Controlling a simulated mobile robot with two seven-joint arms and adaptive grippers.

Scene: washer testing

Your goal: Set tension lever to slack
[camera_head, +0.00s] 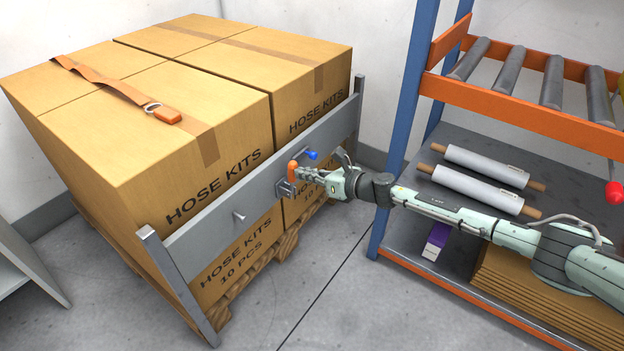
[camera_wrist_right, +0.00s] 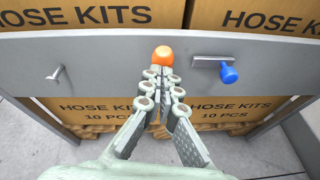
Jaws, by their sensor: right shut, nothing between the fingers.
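A grey metal rail (camera_head: 215,222) runs across the front of the stacked boxes and carries two coloured handles. An orange-ended handle (camera_head: 292,171) stands at its middle; its round end (camera_wrist_right: 163,55) shows in the wrist view. A blue knob (camera_head: 311,155) on a short grey bar is just to its right, also in the wrist view (camera_wrist_right: 229,74). Which one is the tension lever I cannot tell. My right gripper (camera_head: 301,173) is shut and empty, its fingertips (camera_wrist_right: 161,72) right at the orange end; contact is unclear. My left gripper is not in view.
Cardboard boxes (camera_head: 110,130) sit on a wooden pallet (camera_head: 262,258), with an orange strap (camera_head: 120,88) on top. A small peg (camera_head: 239,217) sticks out of the rail at left. A shelf rack with a blue post (camera_head: 402,125) stands right, close to my arm.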

